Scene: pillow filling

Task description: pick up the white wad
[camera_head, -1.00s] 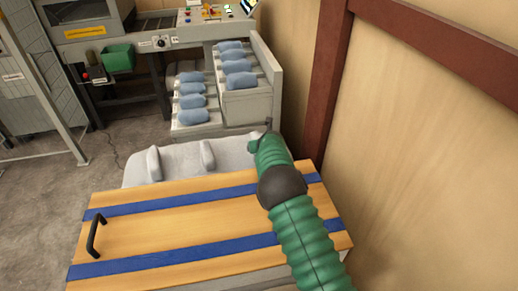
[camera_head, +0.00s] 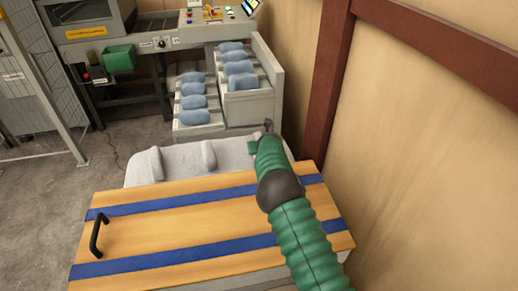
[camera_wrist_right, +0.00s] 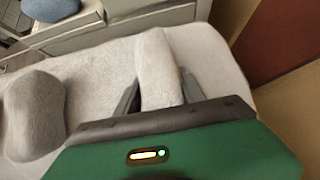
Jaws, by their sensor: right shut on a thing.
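In the right wrist view, a white wad (camera_wrist_right: 157,60) lies between the two grey fingers of my right gripper (camera_wrist_right: 160,92), which is shut on it. The wad is long and pale, over a whitish padded surface (camera_wrist_right: 105,62). I cannot tell whether it touches that surface. A second white wad (camera_wrist_right: 35,112) lies to the left, apart from the fingers. In the head view two white wads, one at the left (camera_head: 157,163) and one in the middle (camera_head: 208,154), lie on the pale surface. My green right arm hides the held wad there. My left gripper is out of view.
A wooden board with blue stripes (camera_head: 190,225) and a black handle (camera_head: 98,235) is in front. Behind stands a grey stepped rack (camera_head: 262,105) with several blue rolls (camera_head: 194,102). A wooden wall (camera_head: 430,130) closes the right side.

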